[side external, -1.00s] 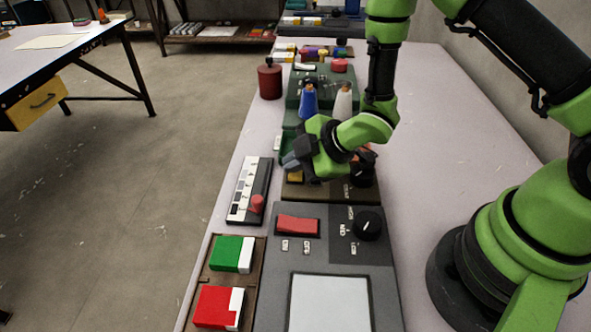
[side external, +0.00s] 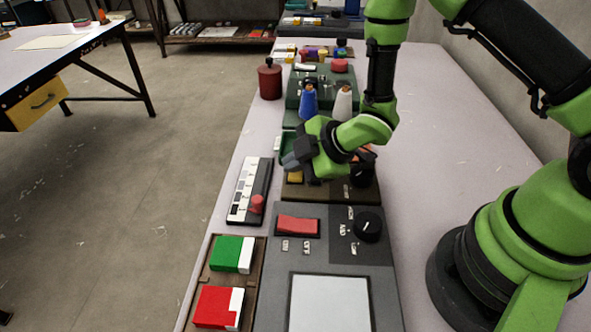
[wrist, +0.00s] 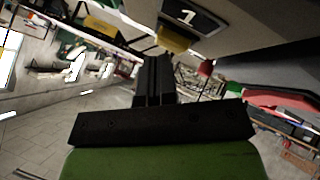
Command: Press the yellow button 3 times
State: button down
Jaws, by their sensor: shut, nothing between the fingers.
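The yellow button (side external: 295,177) sits on the brown panel in the side view, partly hidden by my gripper. My gripper (side external: 290,161) is shut and empty, and its dark fingers are beside and above the button. In the wrist view the shut fingers of my gripper (wrist: 154,62) point toward a yellow block (wrist: 178,40), which looks like the button, below a dark plate marked 1. I cannot tell whether the fingertips touch the button.
A black knob (side external: 362,175) is on the same panel. Nearer are a red rocker switch (side external: 298,225), another black dial (side external: 368,227) and a slider panel (side external: 242,195). Blue (side external: 308,100) and white (side external: 344,101) spools stand behind.

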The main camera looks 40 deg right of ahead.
aim_at(296, 176)
jog(key=shift+f, duration=0.2)
jog(key=shift+s+r, duration=0.1)
jog(key=shift+r, duration=0.55)
jog(key=shift+r, duration=2.5)
jog(key=s+d+r+m+h, duration=0.2)
jog(key=s+d+r+m, duration=0.25)
jog(key=r+m, duration=0.35)
jog(key=s+d+r+m+h, duration=0.1)
jog(key=s+d+r+m, duration=0.2)
jog(key=s+r+m, duration=0.5)
jog(key=s+a+r+m+g+y, duration=0.1)
jog(key=s+r+m, duration=0.1)
jog(key=s+r, duration=0.2)
jog(key=s, duration=0.3)
jog(key=shift+a, duration=0.35)
